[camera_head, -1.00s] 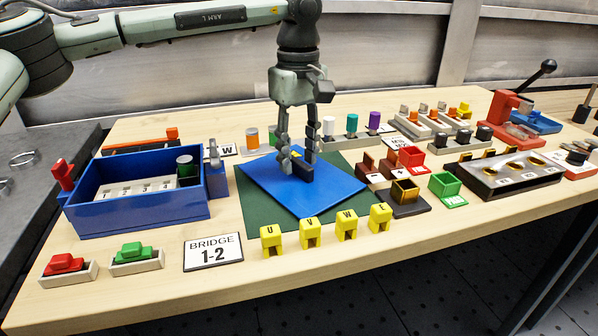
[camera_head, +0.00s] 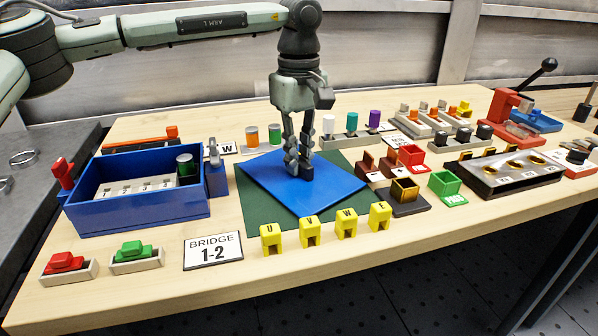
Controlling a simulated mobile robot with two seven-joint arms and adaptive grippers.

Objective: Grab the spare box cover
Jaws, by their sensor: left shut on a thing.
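The spare box cover is a flat blue square plate (camera_head: 325,193). It lies turned at an angle on a dark green mat (camera_head: 252,212) in the middle of the table. A small dark knob or handle at its centre is mostly hidden by the fingers. My left gripper (camera_head: 299,170) points straight down over the plate's middle, its fingers close together and shut on this handle. The plate appears to rest on the mat. My right gripper is not in the view.
A blue open box (camera_head: 140,215) with a numbered terminal strip stands left. Several yellow lettered blocks (camera_head: 310,233) and a "BRIDGE 1-2" sign (camera_head: 213,251) line the front.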

